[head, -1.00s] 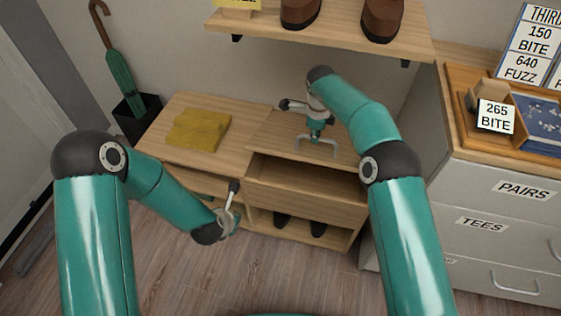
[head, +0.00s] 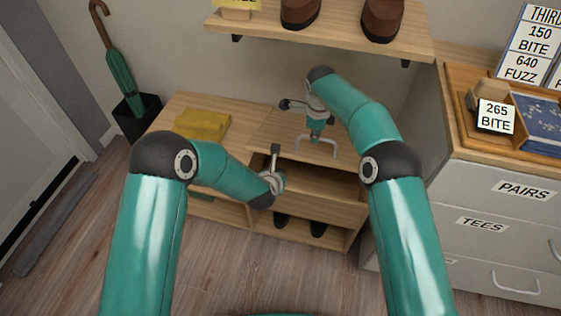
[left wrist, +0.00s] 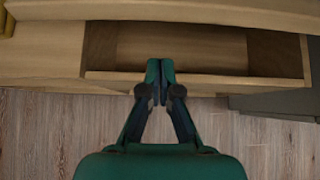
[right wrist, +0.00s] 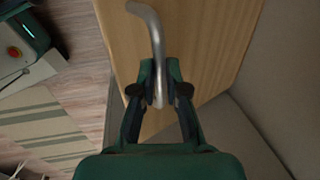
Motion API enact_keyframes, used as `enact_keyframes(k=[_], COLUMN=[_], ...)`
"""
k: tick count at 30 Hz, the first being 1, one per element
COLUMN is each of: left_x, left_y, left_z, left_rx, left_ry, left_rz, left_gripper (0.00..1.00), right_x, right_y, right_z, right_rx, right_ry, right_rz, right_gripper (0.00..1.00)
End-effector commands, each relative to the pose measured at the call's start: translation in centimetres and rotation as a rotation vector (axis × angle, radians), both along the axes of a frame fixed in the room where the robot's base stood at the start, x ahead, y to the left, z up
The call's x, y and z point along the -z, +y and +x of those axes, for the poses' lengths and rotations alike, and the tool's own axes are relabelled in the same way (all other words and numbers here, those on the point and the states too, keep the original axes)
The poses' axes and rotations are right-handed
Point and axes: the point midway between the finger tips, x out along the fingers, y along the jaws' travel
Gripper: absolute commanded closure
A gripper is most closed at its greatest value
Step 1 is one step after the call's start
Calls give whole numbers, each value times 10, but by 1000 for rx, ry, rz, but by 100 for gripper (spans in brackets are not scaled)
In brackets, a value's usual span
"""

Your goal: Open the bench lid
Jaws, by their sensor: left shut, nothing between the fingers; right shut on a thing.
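The bench lid (head: 268,137) is the right part of the wooden bench top, tilted partly up, with a dark gap under its front edge. The open compartment's front wall (head: 330,195) shows below it, also in the left wrist view (left wrist: 200,80). My right gripper (right wrist: 160,75) is shut on the lid's curved metal handle (right wrist: 150,25); the handle also shows in the head view (head: 329,143). My left gripper (left wrist: 160,68) is shut and empty at the compartment's front, below the lid edge (left wrist: 200,12). Its fingertips are hard to make out in the head view.
A folded yellow cloth (head: 202,124) lies on the bench's left top. Dark shoes (head: 318,229) stand in the lower cubby. A shelf (head: 330,38) with brown shoes hangs above. A drawer unit (head: 500,215) stands right, an umbrella stand (head: 136,118) left. The floor in front is clear.

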Motion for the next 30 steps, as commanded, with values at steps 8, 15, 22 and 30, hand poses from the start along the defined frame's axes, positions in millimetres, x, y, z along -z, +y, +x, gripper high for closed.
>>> enact_keyframes(k=[8,15,22,30], left_x=[-17,-27,-27,-50], left_y=[-5,-7,-6,-9], left_z=[21,25,25,35], left_rx=[-1,1,0,-2], left_ry=[-1,1,0,-8], left_rz=[0,0,0,-1], left_gripper=[100,100,100,100], right_x=[3,3,3,4], right_y=[-5,-5,-5,-4], right_z=[4,4,4,3], right_rx=[2,2,3,2], right_ry=[-13,-13,-13,-10], right_rz=[-4,-4,-4,-4], right_gripper=[100,100,100,100])
